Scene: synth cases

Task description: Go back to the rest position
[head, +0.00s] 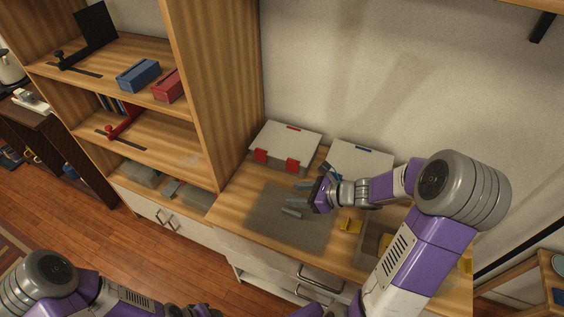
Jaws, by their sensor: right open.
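My right gripper (298,199) is open over the grey mat (262,222) on the wooden counter. Its two grey fingers point left, with nothing seen between them. My right arm reaches in from the lower right and covers part of the counter. My left arm shows at the lower left, low in the picture.
Two pale cases stand behind the mat, one with red latches (287,142) and one with a blue mark (358,158). A tall wooden shelf (226,90) rises on the left. The wooden floor (150,262) looks clear.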

